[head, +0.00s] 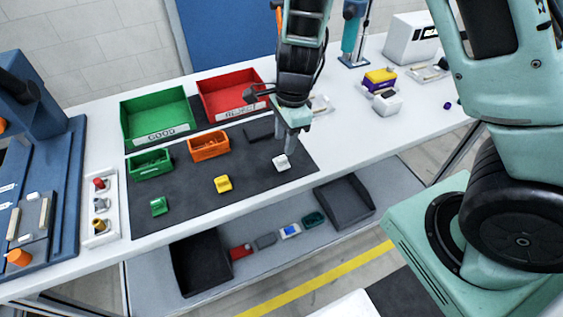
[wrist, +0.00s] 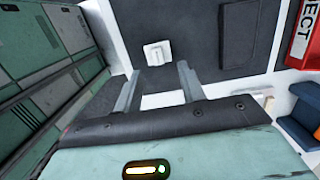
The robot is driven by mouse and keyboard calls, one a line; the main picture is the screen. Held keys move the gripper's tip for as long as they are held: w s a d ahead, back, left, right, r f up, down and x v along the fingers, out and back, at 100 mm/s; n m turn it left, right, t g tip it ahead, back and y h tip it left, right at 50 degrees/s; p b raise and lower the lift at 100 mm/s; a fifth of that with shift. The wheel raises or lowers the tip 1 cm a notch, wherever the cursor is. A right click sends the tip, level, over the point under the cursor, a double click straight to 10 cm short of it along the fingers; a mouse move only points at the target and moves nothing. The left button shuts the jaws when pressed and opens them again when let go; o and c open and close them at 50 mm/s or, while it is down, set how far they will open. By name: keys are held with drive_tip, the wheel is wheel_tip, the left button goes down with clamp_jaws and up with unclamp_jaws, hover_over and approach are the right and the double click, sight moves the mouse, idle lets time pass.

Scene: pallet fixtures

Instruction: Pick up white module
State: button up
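The white module (head: 281,162) is a small white block lying on the dark mat (head: 230,211), near the mat's right side. It also shows in the wrist view (wrist: 157,53), on the dark mat just beyond my fingertips. My gripper (head: 289,148) points down close above the module in the head view. In the wrist view my gripper (wrist: 159,69) has its two fingers apart with nothing between them. The module lines up with the gap between the fingers. I cannot tell the exact height between fingertips and module.
A yellow module (head: 223,184) and a green module (head: 158,206) lie left on the mat. Small green (head: 151,164) and orange (head: 209,146) bins stand behind them. Larger green (head: 158,117) and red (head: 229,94) bins stand at the back. A dark flat block (head: 258,130) lies near my gripper.

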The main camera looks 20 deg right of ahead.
sight(282, 157)
drive_tip(key=shift+s+a+f, duration=0.1)
drive_tip(key=shift+a+f, duration=0.1)
drive_tip(key=shift+f, duration=1.15)
drive_tip(key=shift+s+a+f, duration=0.1)
drive_tip(key=shift+a+f, duration=0.1)
drive_tip(key=shift+f, duration=1.1)
clamp_jaws()
